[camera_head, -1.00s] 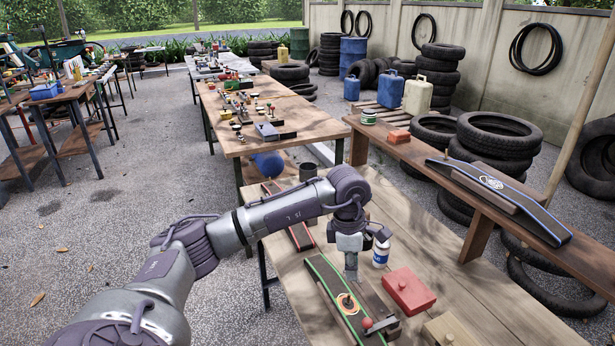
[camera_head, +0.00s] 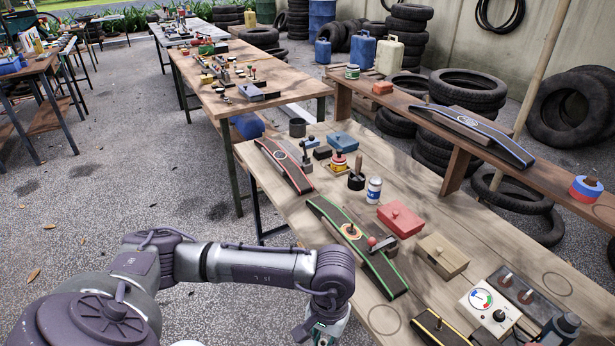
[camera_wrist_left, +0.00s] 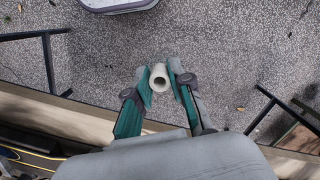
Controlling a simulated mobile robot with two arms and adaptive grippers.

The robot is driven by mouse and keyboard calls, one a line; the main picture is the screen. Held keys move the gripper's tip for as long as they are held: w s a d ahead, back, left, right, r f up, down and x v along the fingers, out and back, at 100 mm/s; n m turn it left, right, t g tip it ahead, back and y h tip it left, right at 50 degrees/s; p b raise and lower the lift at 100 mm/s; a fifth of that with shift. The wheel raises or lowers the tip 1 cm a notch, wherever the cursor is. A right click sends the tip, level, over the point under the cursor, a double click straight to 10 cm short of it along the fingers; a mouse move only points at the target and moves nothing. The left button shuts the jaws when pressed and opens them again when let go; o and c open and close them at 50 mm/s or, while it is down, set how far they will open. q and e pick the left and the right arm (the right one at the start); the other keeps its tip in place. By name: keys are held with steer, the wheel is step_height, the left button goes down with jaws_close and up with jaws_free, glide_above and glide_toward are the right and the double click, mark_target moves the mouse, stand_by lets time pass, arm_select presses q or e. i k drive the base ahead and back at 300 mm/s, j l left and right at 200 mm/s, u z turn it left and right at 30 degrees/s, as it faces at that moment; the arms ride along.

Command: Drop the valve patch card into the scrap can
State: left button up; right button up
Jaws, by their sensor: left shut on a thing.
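My left gripper (camera_wrist_left: 159,82) is beyond the table's side edge, over the gravel floor. Its teal fingers are shut on a pale, hollow, tube-shaped thing (camera_wrist_left: 158,72), seen end-on. I cannot tell whether this is the valve patch card; no flat card is plain to see. In the head view the gripper (camera_head: 322,336) is cut off by the bottom edge and its grip is hidden. A dark grey can (camera_head: 297,127) stands at the far left end of the near table; I cannot confirm that it is the scrap can. My right gripper is not in view.
The near wooden table (camera_head: 340,300) holds a green-edged board (camera_head: 335,218), a red-edged board (camera_head: 278,158), a red box (camera_head: 400,219), a tan box (camera_head: 442,256) and a white bottle (camera_head: 374,190). A raised shelf (camera_head: 440,136) runs behind. Open gravel lies left.

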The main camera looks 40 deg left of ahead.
mark_target(297, 140)
steer(key=i+j, duration=0.1)
steer(key=j, duration=0.35)
steer(key=i+j+z, duration=0.15)
steer(key=j, duration=0.35)
steer(key=i+j, duration=0.1)
steer(key=j, duration=0.35)
steer(key=j+z, duration=0.15)
steer(key=j, duration=0.3)
steer(key=i, duration=0.05)
